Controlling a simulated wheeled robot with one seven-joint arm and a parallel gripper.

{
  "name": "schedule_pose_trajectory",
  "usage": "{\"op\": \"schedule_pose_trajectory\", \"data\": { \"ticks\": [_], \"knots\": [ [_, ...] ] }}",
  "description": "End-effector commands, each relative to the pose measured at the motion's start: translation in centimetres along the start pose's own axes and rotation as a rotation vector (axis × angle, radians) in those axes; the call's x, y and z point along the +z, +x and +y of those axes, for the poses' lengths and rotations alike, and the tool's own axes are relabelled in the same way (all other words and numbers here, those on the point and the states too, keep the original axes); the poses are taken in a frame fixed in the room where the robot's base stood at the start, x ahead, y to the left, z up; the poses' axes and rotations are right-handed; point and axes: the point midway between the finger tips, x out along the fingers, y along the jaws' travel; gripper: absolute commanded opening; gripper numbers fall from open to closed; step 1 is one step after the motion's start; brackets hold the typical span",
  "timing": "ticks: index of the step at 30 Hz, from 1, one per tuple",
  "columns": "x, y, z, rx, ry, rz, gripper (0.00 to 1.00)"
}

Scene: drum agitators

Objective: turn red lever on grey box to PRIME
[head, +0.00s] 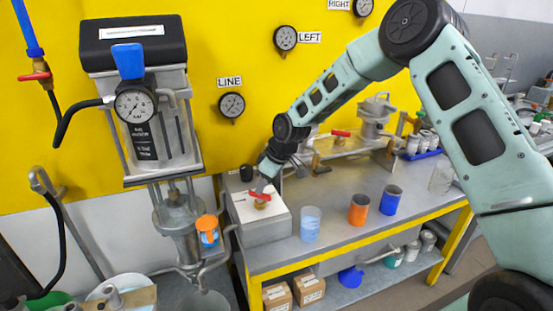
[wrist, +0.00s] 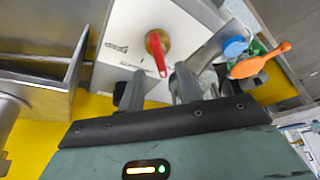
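The grey box (head: 264,228) with a white top stands at the left end of the workbench. Its red lever on a brass hub (head: 261,203) sits on the top face. In the wrist view the red lever (wrist: 157,55) points toward my gripper, and small dark markings lie on the white plate (wrist: 122,40); the lettering is too small to read. My gripper (head: 263,181) is above the box, close to the lever. In the wrist view its two fingers (wrist: 158,88) are apart, with the lever's tip just beyond the gap. Nothing is held.
A pump with a gauge (head: 136,105) stands left of the box. A clear blue cup (head: 310,224), an orange cup (head: 359,209) and a blue cup (head: 390,199) stand on the bench (head: 340,240) to the right.

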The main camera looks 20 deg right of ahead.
Motion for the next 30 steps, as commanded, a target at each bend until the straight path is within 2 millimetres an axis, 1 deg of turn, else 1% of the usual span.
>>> {"op": "schedule_pose_trajectory", "data": {
  "ticks": [1,9,12,15,18,21,24,30],
  "knots": [
    [0.0,-1.2,0.2,0.005,0.001,0.003,0.34],
    [0.0,-7.6,0.2,0.005,0.000,0.003,0.34],
    [0.0,-9.8,0.2,0.006,0.000,0.003,0.34],
    [0.0,-11.6,0.1,0.004,-0.002,0.002,0.34],
    [0.0,-13.0,0.1,0.003,0.000,0.002,0.34],
    [0.0,-13.8,0.1,0.003,-0.002,0.002,0.34],
    [0.0,-14.2,0.1,0.002,-0.002,0.001,0.34],
    [0.0,-14.3,0.0,0.000,-0.002,0.001,0.34]
  ]
}}
